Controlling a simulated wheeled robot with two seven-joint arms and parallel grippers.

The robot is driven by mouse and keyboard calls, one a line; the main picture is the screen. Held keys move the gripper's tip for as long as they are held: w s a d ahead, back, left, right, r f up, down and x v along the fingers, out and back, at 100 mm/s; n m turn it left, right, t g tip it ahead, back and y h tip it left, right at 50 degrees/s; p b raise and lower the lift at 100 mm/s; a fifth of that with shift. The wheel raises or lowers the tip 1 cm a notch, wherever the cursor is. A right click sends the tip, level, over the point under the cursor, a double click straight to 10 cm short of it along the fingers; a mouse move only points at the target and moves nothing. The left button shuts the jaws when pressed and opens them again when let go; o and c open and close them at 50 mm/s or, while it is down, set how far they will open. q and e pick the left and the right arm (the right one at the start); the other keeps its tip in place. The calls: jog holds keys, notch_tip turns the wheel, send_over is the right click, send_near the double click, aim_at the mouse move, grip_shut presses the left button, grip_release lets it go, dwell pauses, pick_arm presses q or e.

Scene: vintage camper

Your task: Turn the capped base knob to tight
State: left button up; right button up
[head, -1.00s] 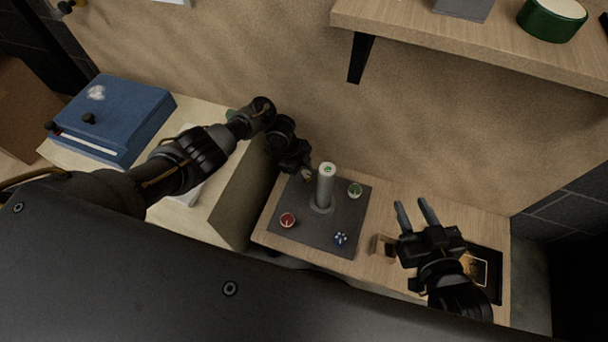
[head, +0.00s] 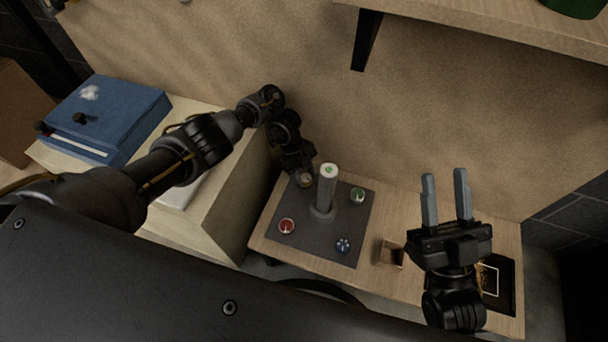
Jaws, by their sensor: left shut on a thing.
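A grey upright post (head: 325,195) with a white and green top stands on a dark mat (head: 308,235). Around it are a red knob (head: 286,226) with a pale pointer, a green knob (head: 357,195) and a blue lobed knob (head: 343,245). My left gripper (head: 304,175) is at the mat's back left corner, shut on a small tan knob (head: 306,182) left of the post. The gripper hides most of that knob, and its markings are too small to read. My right gripper (head: 445,197) is open and empty, with fingers pointing up the picture, right of the mat.
A small wooden box (head: 391,254) and a dark tray (head: 503,300) with a picture in it are on the wooden table (head: 395,215). A blue box (head: 105,120) stands on the pale cabinet at left. A shelf bracket (head: 366,40) juts above.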

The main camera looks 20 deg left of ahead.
pick_arm(q)
jog(key=o, duration=1)
jog(key=shift+r, duration=0.1)
